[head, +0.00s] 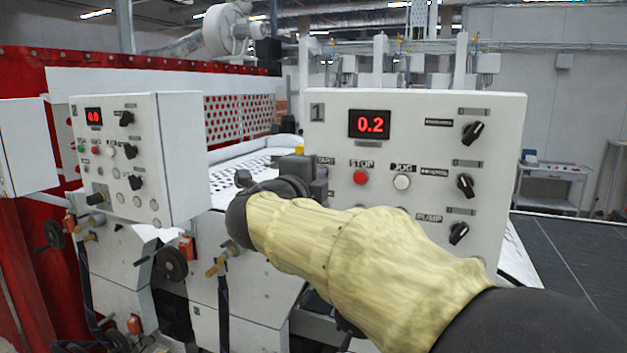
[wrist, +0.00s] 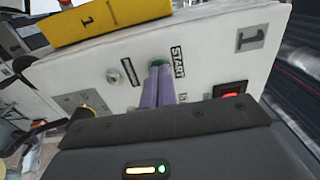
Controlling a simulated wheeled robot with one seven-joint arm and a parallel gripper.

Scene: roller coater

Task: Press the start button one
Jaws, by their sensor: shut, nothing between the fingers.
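The control panel marked 1 (head: 415,140) stands right of centre in the head view, with a red display reading 0.2. It also fills the middle of the wrist view (wrist: 210,55). The green start button (wrist: 157,63) shows beside its START label, partly covered by my fingertips. In the head view the button is hidden behind my gripper, and only part of its label shows. My gripper (wrist: 158,70) is shut and empty, its purple-grey fingers together at the button. I cannot tell whether they touch it or whether it is pressed in.
The red stop button (head: 361,177) and white jog button (head: 401,182) sit right of my gripper, with black knobs (head: 465,186) farther right. A second panel (head: 120,155) reading 0.0 stands at left. A yellow block marked 1 (wrist: 110,20) shows in the wrist view.

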